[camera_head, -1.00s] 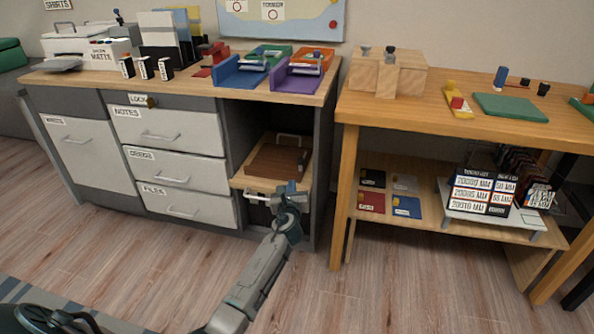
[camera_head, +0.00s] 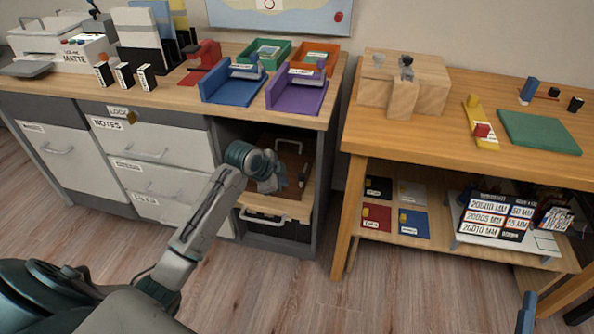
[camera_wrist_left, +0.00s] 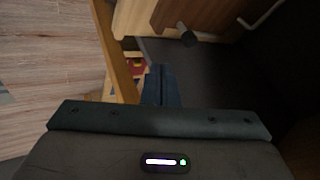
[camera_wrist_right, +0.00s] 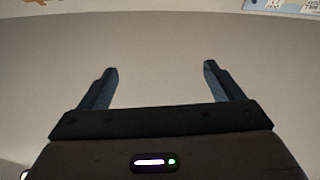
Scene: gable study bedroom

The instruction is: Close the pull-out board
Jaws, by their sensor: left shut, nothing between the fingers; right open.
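The pull-out board (camera_head: 304,210) is a light wooden shelf in the open bay of the grey cabinet. A brown panel (camera_head: 292,160) with a metal handle and a dark cylinder lies on it. A pale handle (camera_head: 262,216) shows at the board's front. My left gripper (camera_head: 275,184) is shut and empty, over the board at the bay's mouth; I cannot tell whether it touches. In the left wrist view, its closed fingers (camera_wrist_left: 160,84) are near the light wood (camera_wrist_left: 140,17) and brown panel (camera_wrist_left: 215,18). My right gripper (camera_wrist_right: 160,68) is open and empty, facing a plain wall.
Drawers (camera_head: 140,140) stand left of the bay. Blue (camera_head: 232,84) and purple (camera_head: 298,94) trays sit on top. A wooden table (camera_head: 420,135) with a lower shelf stands at the right. Wooden floor is clear in front.

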